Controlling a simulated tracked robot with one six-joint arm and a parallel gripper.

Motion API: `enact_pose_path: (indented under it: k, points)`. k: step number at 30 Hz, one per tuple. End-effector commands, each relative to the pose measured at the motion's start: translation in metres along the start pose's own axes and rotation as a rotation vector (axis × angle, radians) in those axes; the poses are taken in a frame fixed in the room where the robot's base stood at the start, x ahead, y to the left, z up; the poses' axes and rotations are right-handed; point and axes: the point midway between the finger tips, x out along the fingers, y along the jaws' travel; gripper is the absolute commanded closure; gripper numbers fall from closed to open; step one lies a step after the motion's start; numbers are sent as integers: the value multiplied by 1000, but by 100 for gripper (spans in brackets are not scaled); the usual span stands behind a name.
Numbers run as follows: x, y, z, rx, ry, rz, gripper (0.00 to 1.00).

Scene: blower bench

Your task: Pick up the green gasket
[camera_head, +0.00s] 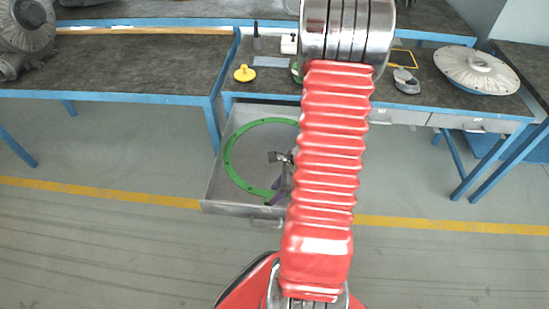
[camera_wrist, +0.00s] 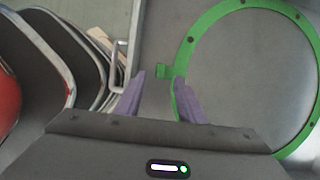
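The green gasket (camera_head: 230,155) is a large flat ring with small holes, lying in the open grey drawer (camera_head: 216,180) below the bench. My arm hides its right side in the head view. In the wrist view the gasket (camera_wrist: 188,50) fills the right side, with a small tab pointing left. My gripper (camera_wrist: 158,88) has two purple fingers standing apart, with a gap between them. The tab and a strip of the ring's left edge show by the right finger, which covers part of the ring. I cannot tell whether they touch. In the head view my gripper (camera_head: 277,195) is over the drawer's front part.
The drawer's handle (camera_wrist: 121,70) shows left of the fingers. On the bench stand a yellow knob-like part (camera_head: 244,73), a grey tool (camera_head: 406,80) and a large round metal cover (camera_head: 476,70). A yellow line (camera_head: 100,193) crosses the open floor.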

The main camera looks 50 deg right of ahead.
Motion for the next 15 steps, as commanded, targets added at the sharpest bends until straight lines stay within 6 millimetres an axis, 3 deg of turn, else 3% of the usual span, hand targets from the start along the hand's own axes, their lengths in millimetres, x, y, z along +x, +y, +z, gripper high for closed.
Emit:
enact_pose_path:
  k: [15]
  points:
    - [9,0,0,0,-1,2,64]
